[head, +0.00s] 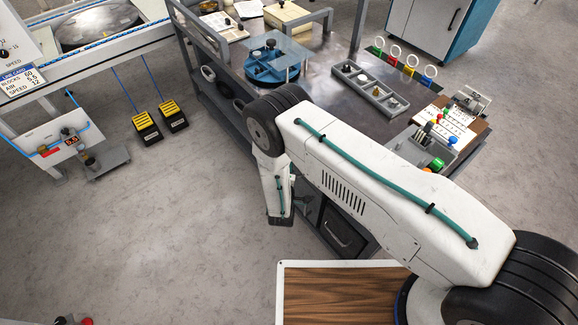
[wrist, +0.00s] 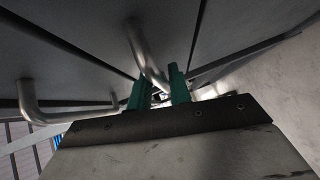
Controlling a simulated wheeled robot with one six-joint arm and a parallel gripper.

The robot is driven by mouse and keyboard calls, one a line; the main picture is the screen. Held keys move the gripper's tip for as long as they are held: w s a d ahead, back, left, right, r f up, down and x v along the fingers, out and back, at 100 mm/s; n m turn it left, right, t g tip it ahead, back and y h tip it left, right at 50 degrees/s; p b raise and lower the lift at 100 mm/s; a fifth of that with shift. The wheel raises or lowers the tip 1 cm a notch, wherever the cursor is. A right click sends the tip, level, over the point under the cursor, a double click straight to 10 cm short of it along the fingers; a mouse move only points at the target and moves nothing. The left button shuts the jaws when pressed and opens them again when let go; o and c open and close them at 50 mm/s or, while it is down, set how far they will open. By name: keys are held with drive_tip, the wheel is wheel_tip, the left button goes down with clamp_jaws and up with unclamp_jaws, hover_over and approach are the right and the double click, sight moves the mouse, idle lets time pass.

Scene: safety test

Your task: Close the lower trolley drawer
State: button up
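The trolley (head: 318,95) is a dark metal bench with a drawer front (head: 342,232) low on its near side, partly hidden by my arm. In the wrist view, dark drawer panels (wrist: 75,70) fill the upper part, with one bent silver handle (wrist: 147,58) in the middle and another silver handle (wrist: 62,116) at left. I cannot tell which handle belongs to the lower drawer, or how far it stands out. My gripper (wrist: 159,92) has its green fingers apart, with the middle handle's end by the gap.
The trolley top carries a blue round fixture (head: 272,65), a grey parts tray (head: 369,90) and a clipboard (head: 447,122). Yellow-topped pedals (head: 147,127) stand on the floor at left. A wooden-topped surface (head: 335,295) lies in front.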

drive_tip(key=s+r, duration=0.1)
drive_tip(key=s, duration=0.5)
drive_tip(key=shift+s+a, duration=0.3)
drive_tip(key=shift+a, duration=0.15)
